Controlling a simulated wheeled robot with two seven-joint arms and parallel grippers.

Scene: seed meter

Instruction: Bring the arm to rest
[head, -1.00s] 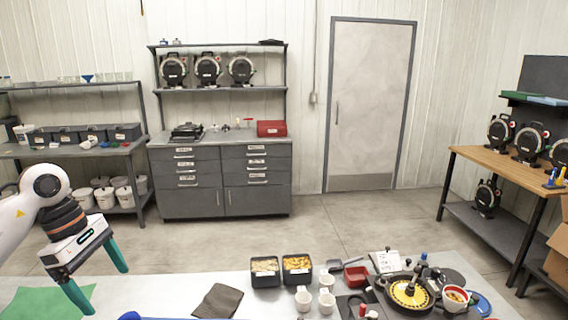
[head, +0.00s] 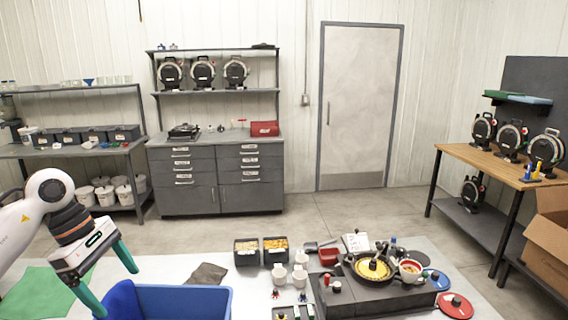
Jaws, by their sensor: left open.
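My left gripper (head: 112,280) is at the lower left of the head view, at the end of the white left arm. Its two green fingers are spread wide apart with nothing between them. It hangs above the left part of the pale table (head: 140,265), near a green mat (head: 38,290) and the left end of a blue bin (head: 190,298). My right gripper is not in view.
On the table's right part stand the seed meter (head: 365,268), two black seed boxes (head: 247,252), several white cups (head: 279,273), a red scoop (head: 328,256) and a red lid (head: 455,304). A dark cloth (head: 207,273) lies behind the bin. Open floor separates the table from the cabinets (head: 215,180).

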